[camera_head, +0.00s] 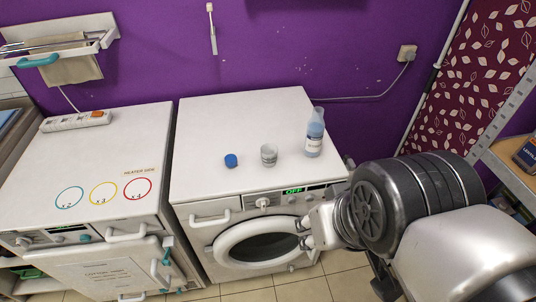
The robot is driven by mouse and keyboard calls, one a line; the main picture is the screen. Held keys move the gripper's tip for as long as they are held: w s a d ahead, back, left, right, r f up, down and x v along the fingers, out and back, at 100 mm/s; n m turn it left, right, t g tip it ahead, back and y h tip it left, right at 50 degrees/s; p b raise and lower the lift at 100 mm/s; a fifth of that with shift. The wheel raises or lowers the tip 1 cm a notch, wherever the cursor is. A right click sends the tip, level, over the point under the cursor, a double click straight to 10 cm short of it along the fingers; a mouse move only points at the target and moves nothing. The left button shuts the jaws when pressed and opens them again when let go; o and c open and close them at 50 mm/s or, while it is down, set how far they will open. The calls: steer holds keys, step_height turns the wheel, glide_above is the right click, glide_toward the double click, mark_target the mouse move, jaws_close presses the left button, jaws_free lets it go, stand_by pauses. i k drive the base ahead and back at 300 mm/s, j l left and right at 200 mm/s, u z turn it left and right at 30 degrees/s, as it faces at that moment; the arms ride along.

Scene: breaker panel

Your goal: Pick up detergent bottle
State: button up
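The detergent bottle (315,133) stands upright at the right rear of the white washing machine top (215,125). It is pale blue with a light label and a narrower top. My gripper (301,232) is in front of the machine's upper front, lower than the top and nearer the camera than the bottle. Its two small fingertips show apart, with nothing seen between them. My arm covers the right front of the machine. The bottle is clear of the gripper and fully in view.
A small clear cup (268,155) and a blue cap (231,160) stand left of the bottle. A purple wall (270,60) is close behind. A second white appliance (100,165) stands at left. A shelf (510,160) is at right. The left of the machine top is clear.

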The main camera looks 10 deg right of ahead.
mark_target(316, 126)
steer(key=i+z, duration=0.1)
steer(key=z, duration=0.3)
steer(key=j+z, duration=0.1)
steer(key=z, duration=0.35)
steer(key=i+j+z, duration=0.1)
steer(key=z, duration=0.3)
steer(key=j+z, duration=0.15)
steer(key=z, duration=0.25)
steer(key=i+j, duration=0.05)
